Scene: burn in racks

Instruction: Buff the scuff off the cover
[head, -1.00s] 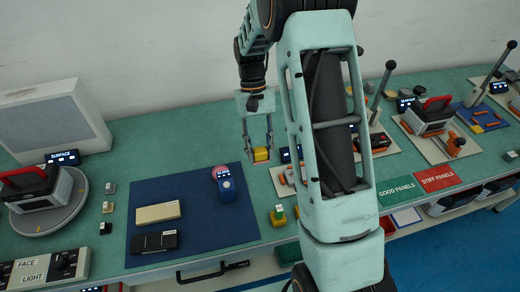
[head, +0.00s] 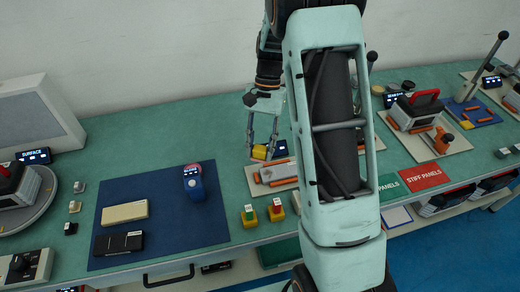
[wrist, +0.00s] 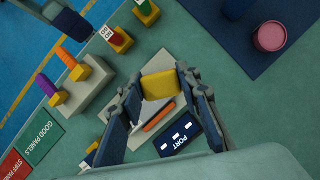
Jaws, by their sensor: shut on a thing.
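My gripper (head: 263,148) is shut on a small yellow block (head: 260,152), held above the bench near a pale fixture plate. In the wrist view the yellow block (wrist: 158,85) sits between the two fingers. I cannot tell which surface is the cover, and no scuff shows.
A PORT display (wrist: 178,138) is close to my gripper. Two tagged yellow blocks (head: 249,216) (head: 276,210) stand at the front edge. The blue mat (head: 170,215) bears a beige block and a black box. Bench behind the mat is clear. Units and levers stand right.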

